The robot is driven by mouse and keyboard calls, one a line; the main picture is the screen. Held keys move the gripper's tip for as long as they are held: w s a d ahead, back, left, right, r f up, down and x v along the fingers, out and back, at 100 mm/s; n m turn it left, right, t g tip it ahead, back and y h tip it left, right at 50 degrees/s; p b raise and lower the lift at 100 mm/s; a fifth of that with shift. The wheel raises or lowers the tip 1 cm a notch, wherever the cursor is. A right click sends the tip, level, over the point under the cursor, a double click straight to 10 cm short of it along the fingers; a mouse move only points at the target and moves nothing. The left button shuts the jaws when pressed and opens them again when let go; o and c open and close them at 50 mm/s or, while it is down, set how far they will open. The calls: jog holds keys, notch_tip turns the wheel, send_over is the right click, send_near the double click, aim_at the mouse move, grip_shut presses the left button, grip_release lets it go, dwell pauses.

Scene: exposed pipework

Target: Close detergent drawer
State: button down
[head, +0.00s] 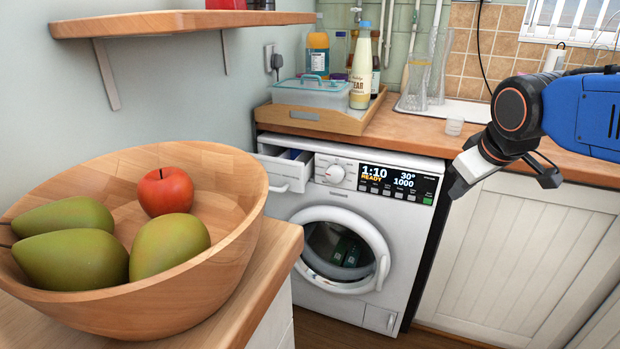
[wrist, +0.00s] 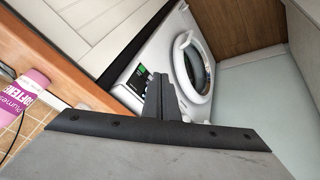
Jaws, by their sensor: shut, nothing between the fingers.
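The white detergent drawer (head: 284,174) sticks out, open, at the top left of the white washing machine (head: 400,240). Its open top shows blue and pale inner parts. My gripper (head: 457,188) is to the right of the machine's control panel, well away from the drawer, with its fingers pointing down and left. In the wrist view, the fingers (wrist: 160,92) are together with nothing between them, in front of the washing machine (wrist: 170,65). I cannot make out the drawer in that view.
A wooden bowl (head: 222,230) of fruit sits on a counter at the left front. A wooden tray (head: 320,121) with a clear box stands on the worktop (head: 420,133) above the machine. A wooden shelf (head: 180,22) is on the left wall. A pink bottle (wrist: 25,100) shows in the wrist view.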

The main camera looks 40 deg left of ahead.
aim_at(308, 164)
jog(key=s+a+f+n+y, duration=0.1)
jog(key=s+a+n, duration=0.15)
jog(key=a, duration=0.95)
jog(key=s+a+f+n+g+y, duration=0.15)
jog(key=s+a, duration=0.25)
jog(key=a, duration=0.8)
jog(key=s+a+n+t, duration=0.1)
jog(key=s+a+n, duration=0.25)
jog(key=a, duration=0.75)
jog(key=shift+g, duration=0.25)
jog(key=x, duration=0.3)
jog(key=w+x, duration=0.1)
jog(key=x, duration=0.3)
jog(key=r+x, duration=0.1)
jog(key=x, duration=0.3)
jog(key=shift+w+a+f, duration=0.2)
jog(key=shift+w+a, duration=0.1)
jog(key=shift+a, duration=0.15)
jog(key=shift+w+a, duration=0.2)
jog(key=shift+w, duration=0.45)
jog(key=w, duration=0.2)
jog(key=w+a, duration=0.1)
jog(key=w, duration=0.2)
jog(key=w+a, duration=0.1)
jog(key=w, duration=0.2)
jog(key=shift+w+a+r, duration=0.1)
jog(key=shift+w+a, duration=0.1)
jog(key=shift+w, duration=0.1)
jog(key=shift+r, duration=0.1)
